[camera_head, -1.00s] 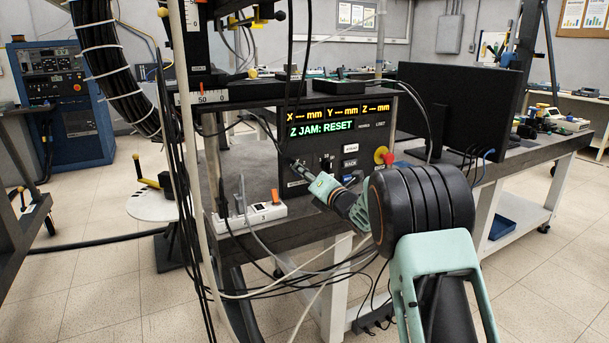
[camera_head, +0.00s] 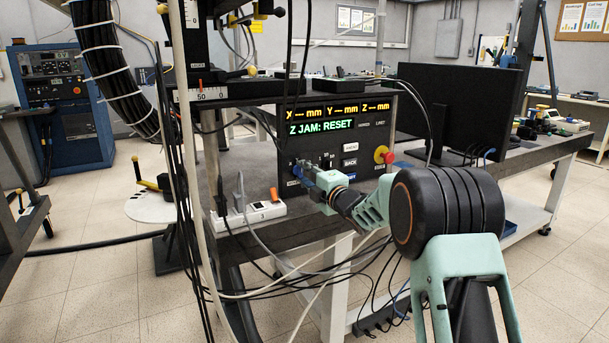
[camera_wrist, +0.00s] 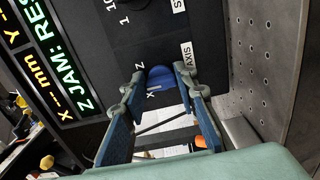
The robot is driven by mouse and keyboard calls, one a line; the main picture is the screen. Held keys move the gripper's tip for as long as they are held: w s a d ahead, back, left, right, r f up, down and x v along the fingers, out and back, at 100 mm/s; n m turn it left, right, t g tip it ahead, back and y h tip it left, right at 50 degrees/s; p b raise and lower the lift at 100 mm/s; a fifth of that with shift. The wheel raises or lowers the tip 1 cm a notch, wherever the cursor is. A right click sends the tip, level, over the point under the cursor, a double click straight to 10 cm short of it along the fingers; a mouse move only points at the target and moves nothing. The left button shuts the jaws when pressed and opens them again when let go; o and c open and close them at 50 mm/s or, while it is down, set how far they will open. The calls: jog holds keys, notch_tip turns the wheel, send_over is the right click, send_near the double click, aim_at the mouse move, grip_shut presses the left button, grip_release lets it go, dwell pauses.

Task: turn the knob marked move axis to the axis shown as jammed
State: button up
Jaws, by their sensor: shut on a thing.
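The dark control panel (camera_head: 347,135) has a display (camera_head: 320,127) reading "Z JAM: RESET", with X, Y and Z dashes above it. In the wrist view the display (camera_wrist: 48,55) appears turned on its side. A blue knob (camera_wrist: 159,74) sits on the panel face beside an "AXIS" label (camera_wrist: 187,55), with an "X" mark near it. My gripper (camera_wrist: 159,84) is shut on the blue knob, one finger on each side. In the head view my gripper (camera_head: 306,173) is at the panel's lower left. The knob's pointer direction cannot be made out.
A red and yellow stop button (camera_head: 384,155) is on the panel's right, near several labelled buttons. A white power strip (camera_head: 252,214) lies on the bench left of my gripper. Cables hang in front at left. A black monitor (camera_head: 462,105) stands at right.

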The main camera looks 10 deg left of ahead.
jog(key=m, duration=0.4)
jog(key=shift+f+m+p, duration=0.1)
jog(key=shift+m+p, duration=0.2)
jog(key=shift+p, duration=0.05)
jog(key=shift+f+m+p, duration=0.1)
jog(key=shift+m+p, duration=0.4)
jog(key=shift+m, duration=1.7)
jog(key=o, duration=1.2)
jog(key=shift+c, duration=0.2)
jog(key=v, duration=1.2)
